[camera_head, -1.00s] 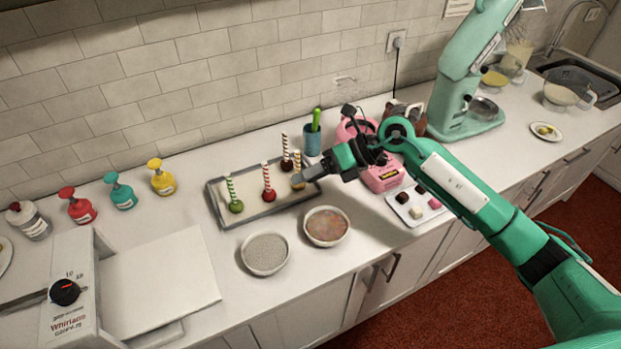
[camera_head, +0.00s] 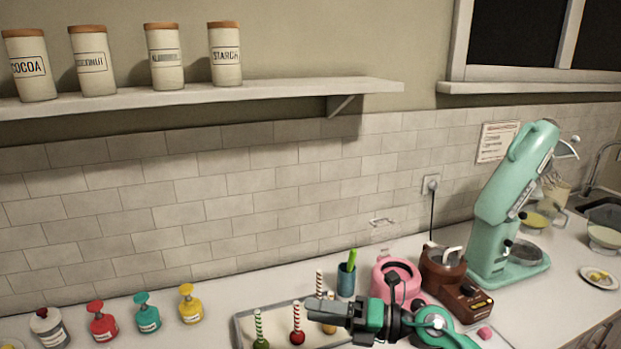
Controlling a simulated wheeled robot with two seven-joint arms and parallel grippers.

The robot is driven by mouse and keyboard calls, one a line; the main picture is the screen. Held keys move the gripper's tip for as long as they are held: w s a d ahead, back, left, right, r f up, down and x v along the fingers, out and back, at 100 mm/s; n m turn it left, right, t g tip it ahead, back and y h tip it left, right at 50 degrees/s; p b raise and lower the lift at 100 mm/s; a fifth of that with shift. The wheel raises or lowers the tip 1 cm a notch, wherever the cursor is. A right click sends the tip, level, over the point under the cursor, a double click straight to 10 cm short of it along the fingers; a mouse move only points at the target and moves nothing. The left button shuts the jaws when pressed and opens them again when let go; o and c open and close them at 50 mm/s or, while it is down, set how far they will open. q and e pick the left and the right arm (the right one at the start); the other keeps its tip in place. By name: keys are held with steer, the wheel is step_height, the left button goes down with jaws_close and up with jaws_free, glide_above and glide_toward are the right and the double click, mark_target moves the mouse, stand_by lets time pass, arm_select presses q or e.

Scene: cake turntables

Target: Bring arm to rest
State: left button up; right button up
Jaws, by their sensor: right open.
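My right arm comes in from the lower right corner, and its green and black right gripper (camera_head: 318,324) points left, over or in front of the grey tray (camera_head: 238,331). The jaws are open, and I see nothing held between them. Cake pops with striped sticks stand in the tray: a green one (camera_head: 260,343) and a red one (camera_head: 297,337) to the left of the gripper. Another one (camera_head: 319,283) shows behind it, and a yellowish one is partly hidden by the gripper. My left gripper is not in view.
A blue cup (camera_head: 346,281), a pink machine (camera_head: 399,272) and a brown machine (camera_head: 452,286) stand close behind the right gripper. A green stand mixer (camera_head: 490,235) is further right. Several bottles (camera_head: 190,306) stand left. A shelf (camera_head: 210,98) holds several canisters.

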steer(key=w+d+r+m+t+h, duration=0.15)
steer(key=d+m+t+h, duration=0.65)
steer(key=m+t, duration=1)
steer(key=s+d+f+m+g+h, duration=0.4)
steer(key=d+f+m+h, duration=0.15)
steer(key=f+m, duration=0.25)
steer(key=s+d+f+m+g+h, duration=0.35)
steer(key=d+f+m+h, duration=0.2)
steer(key=f+m, duration=0.25)
steer(key=s+d+f+m+g, duration=0.1)
steer(key=s+f+g, duration=0.3)
steer(key=s, duration=0.3)
steer(key=s+f+m+g+y, duration=0.1)
steer(key=s+f+g, duration=0.25)
steer(key=s, duration=0.35)
steer(key=s+d+f+m+g, duration=0.1)
steer(key=s+f+g, duration=0.25)
steer(key=s, duration=0.35)
step_height(320, 180, down, 32)
steer(key=f, duration=0.1)
steer(key=s+d+f+g, duration=0.2)
steer(key=s+d+f, duration=0.1)
steer(key=s+f, duration=1.5)
steer(key=shift+s+f, duration=0.15)
steer(key=shift+s, duration=0.5)
